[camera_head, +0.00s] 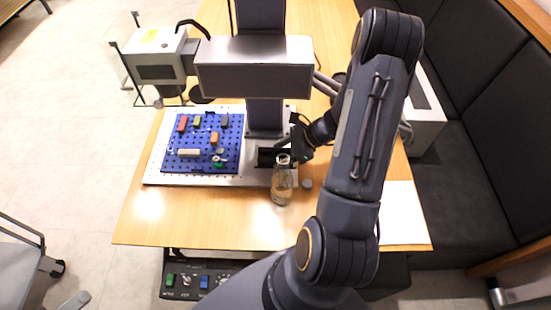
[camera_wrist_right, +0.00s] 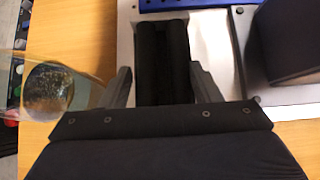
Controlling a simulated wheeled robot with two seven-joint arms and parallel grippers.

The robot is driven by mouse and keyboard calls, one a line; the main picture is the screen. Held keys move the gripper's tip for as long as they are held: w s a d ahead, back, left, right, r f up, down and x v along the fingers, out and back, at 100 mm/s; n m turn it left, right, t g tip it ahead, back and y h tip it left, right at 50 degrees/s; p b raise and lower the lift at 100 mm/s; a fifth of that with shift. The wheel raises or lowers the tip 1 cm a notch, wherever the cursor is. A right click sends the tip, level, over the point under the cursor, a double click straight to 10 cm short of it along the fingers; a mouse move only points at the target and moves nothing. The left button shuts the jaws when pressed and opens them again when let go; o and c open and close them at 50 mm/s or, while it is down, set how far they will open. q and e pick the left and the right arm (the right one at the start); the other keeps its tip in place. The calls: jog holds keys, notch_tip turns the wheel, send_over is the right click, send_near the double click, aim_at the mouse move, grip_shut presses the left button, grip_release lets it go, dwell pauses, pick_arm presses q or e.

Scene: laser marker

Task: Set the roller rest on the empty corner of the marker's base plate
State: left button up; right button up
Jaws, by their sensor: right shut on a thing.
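My right gripper (camera_head: 293,149) reaches in from the right, low beside the marker's column. It is shut on the roller rest (camera_head: 267,157), a black piece with long parallel rollers. In the right wrist view the roller rest (camera_wrist_right: 163,50) lies between the two grey fingers (camera_wrist_right: 163,88), over the pale base plate (camera_wrist_right: 217,40). In the head view it is at the front right corner of the base plate (camera_head: 155,165), right of the blue pegboard (camera_head: 185,142). I cannot tell whether it touches the plate. My left gripper is not in view.
A glass jar (camera_head: 281,187) stands close in front of the roller rest; it also shows in the right wrist view (camera_wrist_right: 60,90). The marker's column (camera_head: 264,118) rises just behind. Small coloured blocks sit on the pegboard. The table's front left (camera_head: 150,215) is clear.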

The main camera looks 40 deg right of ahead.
aim_at(276, 160)
jog(key=shift+w+a, duration=0.35)
jog(key=shift+a, duration=0.05)
jog(key=f, duration=0.1)
jog(key=f+b, duration=0.2)
jog(key=shift+w+a+f, duration=0.1)
jog(key=shift+w+a, duration=0.2)
jog(key=shift+a, duration=0.05)
jog(key=shift+f+b, duration=0.15)
jog(key=shift+b, duration=0.15)
grip_shut()
jog(key=shift+f, duration=0.15)
jog(key=o, duration=1.8)
grip_release()
jog(key=shift+r, duration=0.2)
